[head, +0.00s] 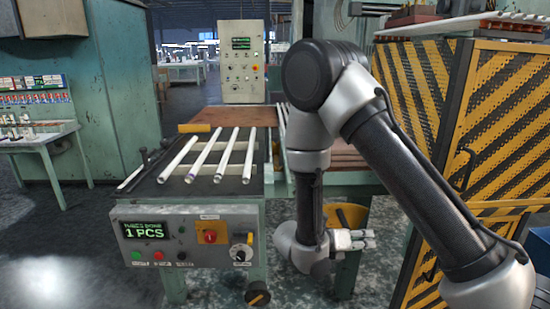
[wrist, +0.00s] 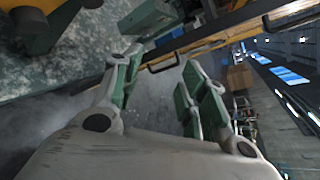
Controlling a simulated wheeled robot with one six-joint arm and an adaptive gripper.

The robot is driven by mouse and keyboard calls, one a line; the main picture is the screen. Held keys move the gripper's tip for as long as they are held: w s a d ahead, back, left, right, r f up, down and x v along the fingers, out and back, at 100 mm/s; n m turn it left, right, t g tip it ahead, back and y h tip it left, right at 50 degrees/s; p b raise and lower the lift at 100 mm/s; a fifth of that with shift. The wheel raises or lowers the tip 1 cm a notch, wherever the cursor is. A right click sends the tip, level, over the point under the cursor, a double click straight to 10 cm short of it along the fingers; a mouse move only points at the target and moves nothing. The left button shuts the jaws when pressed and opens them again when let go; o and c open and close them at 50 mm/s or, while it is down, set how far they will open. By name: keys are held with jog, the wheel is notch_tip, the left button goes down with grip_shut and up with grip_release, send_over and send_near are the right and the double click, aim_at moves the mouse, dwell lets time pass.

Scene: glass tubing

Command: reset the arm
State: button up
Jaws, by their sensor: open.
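My gripper (head: 356,240) hangs low on the bent arm in the head view, right of the machine's front panel, with its fingers pointing right. In the wrist view my gripper (wrist: 160,78) has its green-padded fingers spread apart, with nothing between them. My arm (head: 400,160) reaches in from the lower right, rises to a high elbow and drops to the wrist. The elbow and forearm hide part of the bench behind.
A machine table (head: 150,190) carries several white tubes (head: 228,155). Its front panel (head: 190,240) has a display reading "1 PCS". A yellow-black striped cabinet (head: 470,130) stands close at right. A yellow bin (head: 345,213) is behind my gripper. Floor is open at lower left.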

jog(key=s+d+r+m+y, duration=0.3)
jog(key=s+r+m+y, duration=0.1)
jog(key=s+r+m, duration=0.3)
jog(key=s+d+r+m+y, duration=0.3)
jog(key=s+r+m, duration=0.4)
jog(key=r+m, duration=0.4)
jog(key=s+d+r+m+g+y, duration=0.1)
jog(key=s+d+r+m+y, duration=0.3)
jog(key=m, duration=0.9)
jog(key=s+r+y, duration=0.1)
jog(key=s+r, duration=0.2)
jog(key=r, duration=0.2)
jog(key=shift+s+y, duration=0.2)
jog(key=shift+y, duration=0.1)
